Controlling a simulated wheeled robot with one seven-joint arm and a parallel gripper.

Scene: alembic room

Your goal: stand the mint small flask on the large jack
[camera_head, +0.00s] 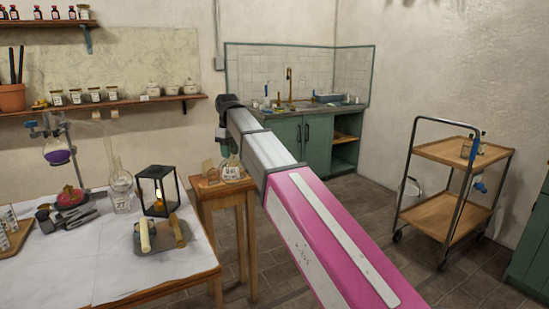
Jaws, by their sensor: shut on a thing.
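My gripper (222,142) is at the far end of my arm, above a small wooden side table (224,192). It is small and dark in this view. A pale, greenish glass shape, seemingly the mint small flask (229,161), hangs at its fingertips, and the gripper is shut on it. Whether the flask's base touches the side table or is clear of it, I cannot tell. I cannot make out a large jack for certain in this view.
A cloth-covered table (110,255) at left holds a lantern (158,190), a purple-filled round flask (58,152) on a stand, and tools. A label card (233,173) stands on the side table. A trolley (452,190) is at right. Floor between is clear.

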